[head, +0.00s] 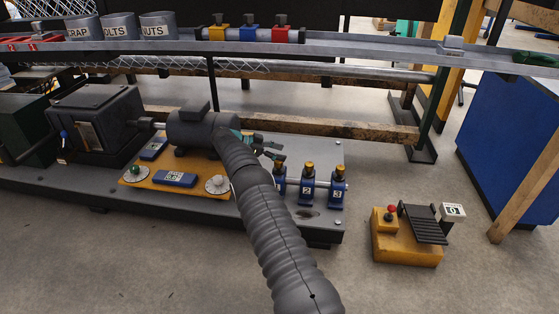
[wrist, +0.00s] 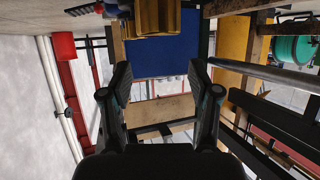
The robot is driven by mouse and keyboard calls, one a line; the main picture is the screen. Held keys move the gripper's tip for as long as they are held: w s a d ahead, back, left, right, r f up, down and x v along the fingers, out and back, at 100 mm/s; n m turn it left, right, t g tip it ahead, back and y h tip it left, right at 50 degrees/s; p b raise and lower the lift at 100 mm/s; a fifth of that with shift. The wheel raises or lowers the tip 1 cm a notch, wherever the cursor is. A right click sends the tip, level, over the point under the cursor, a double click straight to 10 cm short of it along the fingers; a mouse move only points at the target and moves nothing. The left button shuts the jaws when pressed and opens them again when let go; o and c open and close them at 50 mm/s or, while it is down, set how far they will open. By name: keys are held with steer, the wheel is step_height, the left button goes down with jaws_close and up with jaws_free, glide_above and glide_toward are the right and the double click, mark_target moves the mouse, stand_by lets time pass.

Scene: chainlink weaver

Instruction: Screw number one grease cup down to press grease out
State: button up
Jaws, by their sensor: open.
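Three blue bearing blocks with brass grease cups stand in a row on a shaft at the right end of the grey machine base. The middle grease cup (head: 308,166) is on the block marked 2, and the right grease cup (head: 338,170) is on the block marked 3. The leftmost grease cup (head: 280,168) sits just right of my arm; its block's number is not readable. My gripper (head: 274,150) is open and empty, above and slightly left of the leftmost cup. In the wrist view my gripper (wrist: 160,80) shows both fingers spread, with no cup visible between them.
A dark gearbox (head: 97,120) and motor (head: 200,128) stand on the base (head: 75,180), with a yellow control panel (head: 190,187) in front. A shelf (head: 350,48) runs above. A yellow pedal box (head: 405,245) stands on the floor at right, near a blue cabinet (head: 505,140).

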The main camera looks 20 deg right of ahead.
steer(key=shift+r, duration=2.75)
